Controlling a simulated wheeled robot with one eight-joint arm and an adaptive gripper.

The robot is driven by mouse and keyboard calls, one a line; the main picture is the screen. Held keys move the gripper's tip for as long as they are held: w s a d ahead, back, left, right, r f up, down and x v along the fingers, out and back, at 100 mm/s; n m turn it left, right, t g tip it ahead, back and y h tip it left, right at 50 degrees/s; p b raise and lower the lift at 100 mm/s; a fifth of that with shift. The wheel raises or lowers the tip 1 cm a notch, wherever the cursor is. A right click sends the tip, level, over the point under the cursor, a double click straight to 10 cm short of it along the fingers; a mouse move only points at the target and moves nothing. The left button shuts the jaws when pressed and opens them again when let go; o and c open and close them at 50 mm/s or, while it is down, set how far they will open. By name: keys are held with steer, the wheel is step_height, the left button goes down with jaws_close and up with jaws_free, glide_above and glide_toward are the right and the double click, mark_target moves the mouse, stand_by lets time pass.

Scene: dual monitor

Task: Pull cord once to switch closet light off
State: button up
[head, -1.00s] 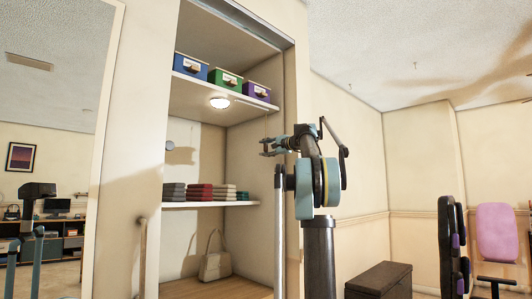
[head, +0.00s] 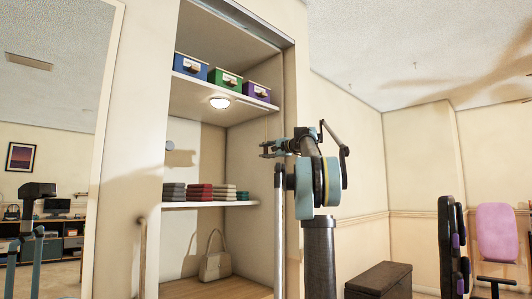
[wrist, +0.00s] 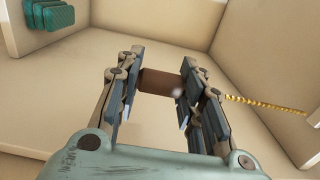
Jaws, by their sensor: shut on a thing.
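The closet light (head: 219,102) is a round white lamp under the upper shelf and looks bright. In the wrist view a gold beaded cord (wrist: 265,102) runs from the right finger toward a pale edge at the right. My gripper (head: 267,150) is at the closet opening, below and to the right of the lamp. In the wrist view it is shut on a brown cord pull (wrist: 160,83), which sits between the two fingers. The cord's join to the pull is hidden behind the right finger.
Blue, green and purple boxes (head: 228,80) stand on the upper shelf. Folded clothes (head: 199,192) lie on the middle shelf, and a handbag (head: 215,257) stands below. The closet's right wall is close to my gripper. A dark chest (head: 380,280) stands to the right.

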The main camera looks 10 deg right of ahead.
steer(key=shift+r, duration=0.7)
steer(key=o, duration=0.7)
steer(key=v, duration=0.8)
stand_by(0.6)
